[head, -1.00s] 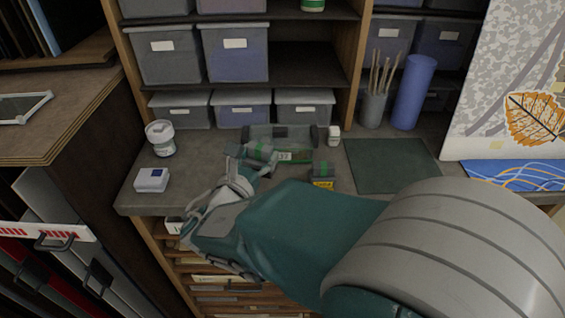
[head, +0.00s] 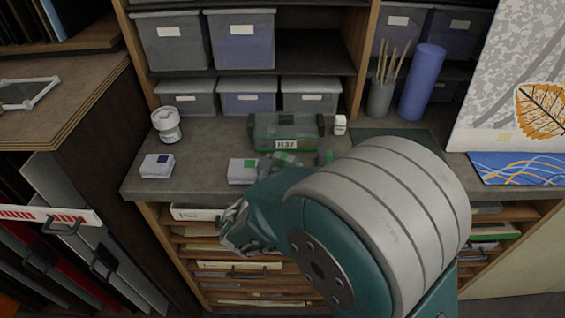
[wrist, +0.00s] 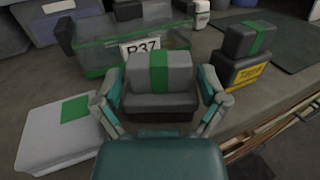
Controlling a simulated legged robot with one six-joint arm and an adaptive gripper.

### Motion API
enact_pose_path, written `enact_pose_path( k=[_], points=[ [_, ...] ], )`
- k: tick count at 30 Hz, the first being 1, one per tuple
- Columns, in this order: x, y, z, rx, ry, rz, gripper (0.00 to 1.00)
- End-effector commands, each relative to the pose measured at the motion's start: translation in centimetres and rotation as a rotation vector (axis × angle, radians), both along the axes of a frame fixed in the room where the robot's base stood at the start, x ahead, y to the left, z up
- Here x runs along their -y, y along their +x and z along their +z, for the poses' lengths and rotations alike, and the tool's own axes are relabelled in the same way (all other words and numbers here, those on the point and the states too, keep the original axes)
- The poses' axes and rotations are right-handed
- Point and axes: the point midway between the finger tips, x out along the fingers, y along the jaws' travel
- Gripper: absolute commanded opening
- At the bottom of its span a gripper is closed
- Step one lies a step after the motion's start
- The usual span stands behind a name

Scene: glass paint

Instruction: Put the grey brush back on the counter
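The grey brush, a blocky grey piece with a green band and darker underside (wrist: 160,75), rests on the counter (head: 205,140). It shows in the head view too (head: 284,158), partly hidden by my arm. My gripper (head: 235,232) is drawn back in front of the counter edge. In the wrist view its fingers (wrist: 160,90) are spread, with the brush framed between them and gaps at its sides; it looks open and empty. Another grey block with a green band and yellow label (wrist: 245,55) stands to the right, separate from the brush.
A clear box with a green base (head: 285,130) stands behind the brush. A white box with a green square (head: 243,171) lies to its left. A white box with a blue square (head: 157,166) and a white jar (head: 167,126) stand farther left. Drawers (head: 240,268) are below.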

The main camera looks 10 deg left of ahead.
Motion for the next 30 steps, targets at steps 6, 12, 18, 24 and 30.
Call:
enact_pose_path(
  k=[6, 12, 18, 24, 30],
  points=[
    [0.0, 0.0, 0.0, 0.001, 0.0, 0.0, 1.0],
    [-0.1, -0.3, 0.1, 0.001, 0.001, 0.001, 1.0],
    [-0.6, -3.1, 0.0, 0.001, 0.0, 0.006, 1.0],
    [-1.3, -7.4, 0.0, 0.001, 0.0, 0.007, 1.0],
    [-1.8, -10.7, -0.1, 0.001, 0.0, 0.004, 1.0]
  ],
)
